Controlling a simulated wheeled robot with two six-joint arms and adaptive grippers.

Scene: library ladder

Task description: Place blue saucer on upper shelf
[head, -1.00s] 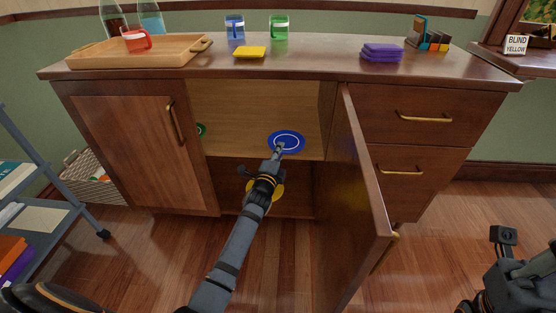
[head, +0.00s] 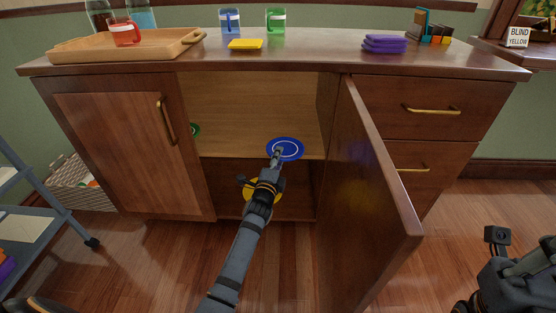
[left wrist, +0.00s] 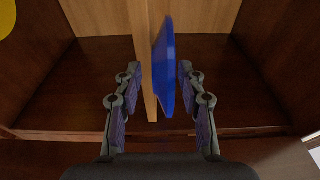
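The blue saucer (head: 287,148) lies nearly flat on the upper shelf (head: 232,145) of the open cabinet, at its front edge. In the left wrist view the saucer (left wrist: 165,70) shows edge-on beside the shelf board (left wrist: 147,60), slightly tilted to it. My left gripper (head: 277,152) is at the saucer's front edge. In the wrist view its fingers (left wrist: 157,92) stand apart, one on each side of saucer and board; I cannot tell whether they touch. My right arm is at the lower right; its fingertips cannot be made out.
The open cabinet door (head: 375,200) stands out to the right of my left arm. A yellow saucer (head: 258,186) is in the lower compartment, partly behind my gripper. A green item (head: 195,130) shows at the shelf's left. The shelf's middle is clear. A cart (head: 35,220) stands left.

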